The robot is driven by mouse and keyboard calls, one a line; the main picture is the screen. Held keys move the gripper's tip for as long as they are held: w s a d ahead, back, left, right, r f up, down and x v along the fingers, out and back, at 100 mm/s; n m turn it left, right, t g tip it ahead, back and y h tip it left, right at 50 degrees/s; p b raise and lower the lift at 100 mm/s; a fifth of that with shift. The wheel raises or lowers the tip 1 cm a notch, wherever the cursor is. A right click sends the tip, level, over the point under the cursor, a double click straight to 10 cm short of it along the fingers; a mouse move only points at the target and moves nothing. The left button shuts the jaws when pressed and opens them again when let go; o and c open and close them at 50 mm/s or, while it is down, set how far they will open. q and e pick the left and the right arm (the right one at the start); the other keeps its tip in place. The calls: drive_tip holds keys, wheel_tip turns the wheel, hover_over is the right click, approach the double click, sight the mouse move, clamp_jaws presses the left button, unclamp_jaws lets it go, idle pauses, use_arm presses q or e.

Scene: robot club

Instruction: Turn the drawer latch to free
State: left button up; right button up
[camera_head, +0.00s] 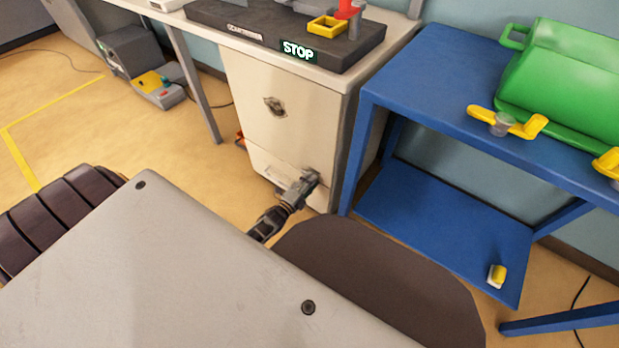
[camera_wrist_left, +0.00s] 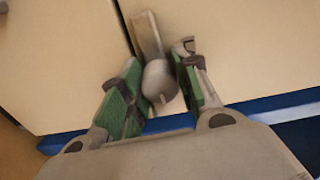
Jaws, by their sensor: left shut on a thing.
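The off-white drawer cabinet (camera_head: 285,135) stands under the bench in the head view. My left gripper (camera_head: 308,182) reaches its lower front near the right edge. In the left wrist view, the drawer latch (camera_wrist_left: 158,82) is a pale rounded knob with a flat bar pointing up, close beside a dark seam between the panels. My left gripper (camera_wrist_left: 157,92) has its green-padded fingers on either side of the knob and is shut on it. The gripper covers the latch in the head view. My right gripper is not in view.
A metal fitting (camera_head: 275,107) sits on the cabinet's upper front. A blue shelf table (camera_head: 440,65) stands close to the cabinet's right, with a green container (camera_head: 565,80) on top. A STOP sign (camera_head: 298,51) is on the bench. Open floor lies left of the cabinet.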

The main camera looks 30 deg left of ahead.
use_arm(q)
drive_tip(key=shift+f+m, duration=0.1)
drive_tip(key=shift+m, duration=0.4)
drive_tip(key=o, duration=1.1)
drive_tip(key=shift+c, duration=0.2)
drive_tip(key=shift+s, duration=0.1)
drive_tip(key=s, duration=1.1)
drive_tip(key=shift+s+a, duration=0.4)
drive_tip(key=shift+a, duration=0.05)
drive_tip(key=shift+w, duration=0.1)
